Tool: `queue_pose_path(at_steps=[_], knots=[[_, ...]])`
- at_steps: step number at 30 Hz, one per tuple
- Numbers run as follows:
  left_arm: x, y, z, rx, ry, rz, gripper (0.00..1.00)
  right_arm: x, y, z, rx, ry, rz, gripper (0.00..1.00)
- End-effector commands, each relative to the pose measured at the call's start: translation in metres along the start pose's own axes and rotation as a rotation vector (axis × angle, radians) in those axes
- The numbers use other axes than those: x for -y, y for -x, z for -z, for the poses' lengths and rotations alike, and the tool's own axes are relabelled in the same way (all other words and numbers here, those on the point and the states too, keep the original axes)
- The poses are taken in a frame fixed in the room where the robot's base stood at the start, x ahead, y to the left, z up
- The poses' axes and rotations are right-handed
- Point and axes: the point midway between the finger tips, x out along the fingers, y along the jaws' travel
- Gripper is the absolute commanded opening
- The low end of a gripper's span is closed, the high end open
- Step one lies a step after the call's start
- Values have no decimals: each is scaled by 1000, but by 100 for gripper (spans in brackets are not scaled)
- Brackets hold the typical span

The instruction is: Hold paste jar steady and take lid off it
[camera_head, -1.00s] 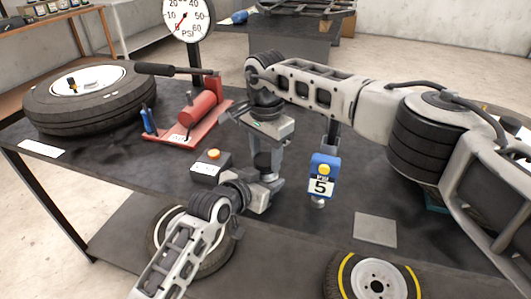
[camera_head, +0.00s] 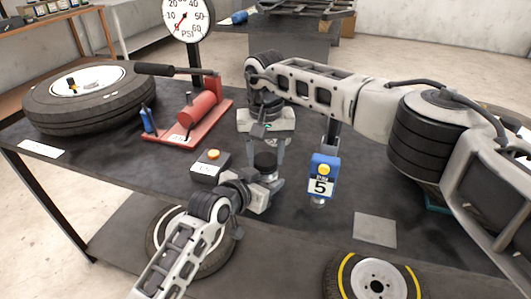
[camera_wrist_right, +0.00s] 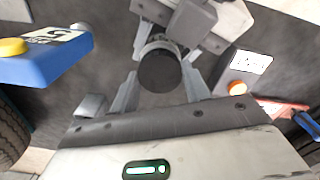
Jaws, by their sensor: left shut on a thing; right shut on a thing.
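The paste jar (camera_head: 267,177) stands near the middle of the bench, mostly hidden by my grippers. My left gripper (camera_head: 268,183) comes in low from the front left and is shut on the jar's body. The dark round lid (camera_head: 265,160) is at the top of the jar. My right gripper (camera_head: 266,153) points down from above and is shut on the lid. In the right wrist view the dark lid (camera_wrist_right: 159,72) sits between the two fingers (camera_wrist_right: 160,80). I cannot tell whether the lid is apart from the jar.
A small box with an orange button (camera_head: 211,165) stands left of the jar. A blue device marked 5 (camera_head: 322,178) stands close on the right. A red press (camera_head: 196,112) and a tire (camera_head: 85,100) are farther left. A grey plate (camera_head: 375,230) lies at right.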

Motion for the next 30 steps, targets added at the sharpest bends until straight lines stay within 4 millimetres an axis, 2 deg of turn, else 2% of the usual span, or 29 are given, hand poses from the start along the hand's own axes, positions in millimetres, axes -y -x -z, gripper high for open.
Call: queue_pose_path(at_steps=[21,30], knots=[[0,0,-1,2,0,0,0,0,21,0,-1,-1,1,19],[0,0,-1,2,0,0,0,0,22,0,0,-1,1,19]])
